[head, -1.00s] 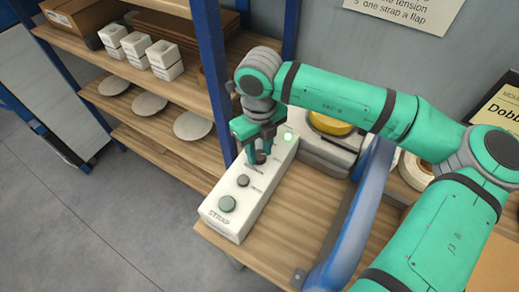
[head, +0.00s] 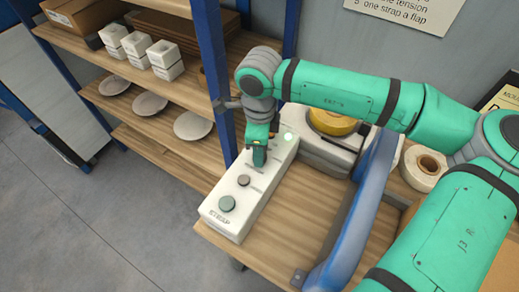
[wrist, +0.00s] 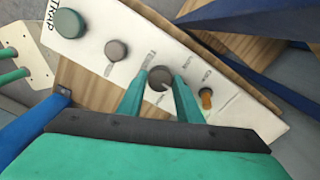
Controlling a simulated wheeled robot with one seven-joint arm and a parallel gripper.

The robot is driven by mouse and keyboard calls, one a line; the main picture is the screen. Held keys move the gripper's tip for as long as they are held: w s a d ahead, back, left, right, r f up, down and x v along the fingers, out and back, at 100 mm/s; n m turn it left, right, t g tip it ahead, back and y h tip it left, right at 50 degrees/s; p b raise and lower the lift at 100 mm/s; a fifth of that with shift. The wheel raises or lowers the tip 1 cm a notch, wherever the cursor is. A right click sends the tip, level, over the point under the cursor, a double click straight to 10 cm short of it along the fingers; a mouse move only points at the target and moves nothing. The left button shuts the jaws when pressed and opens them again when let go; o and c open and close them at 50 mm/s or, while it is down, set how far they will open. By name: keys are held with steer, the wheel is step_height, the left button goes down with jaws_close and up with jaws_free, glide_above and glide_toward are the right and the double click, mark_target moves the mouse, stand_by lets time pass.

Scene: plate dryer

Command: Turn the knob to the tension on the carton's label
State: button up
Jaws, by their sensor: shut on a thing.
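The white control box (head: 217,212) stands on the wooden bench, with a large green STRAP button (head: 227,204) and a smaller grey knob (head: 243,181). My gripper (head: 258,160) points down at the box. In the wrist view my gripper (wrist: 160,82) is shut on a dark round knob (wrist: 160,76), one finger on each side. Printed words beside the knob are too small to read surely. An orange part (wrist: 206,97) sits further along the box. A pale green light (head: 289,138) glows at the box's far end. The carton's label is not readable here.
A blue curved bar (head: 345,230) stands right of the box. Behind are a yellow-topped round thing (head: 331,122) and a tape roll (head: 425,168). A shelf rack with a blue post (head: 213,70), plates (head: 193,125) and white blocks stands at left. A wall notice (head: 410,12) is cut off.

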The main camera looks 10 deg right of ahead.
steer(key=shift+n, duration=0.6)
steer(key=o, duration=1)
steer(key=shift+o, duration=0.2)
step_height(320, 180, up, 11)
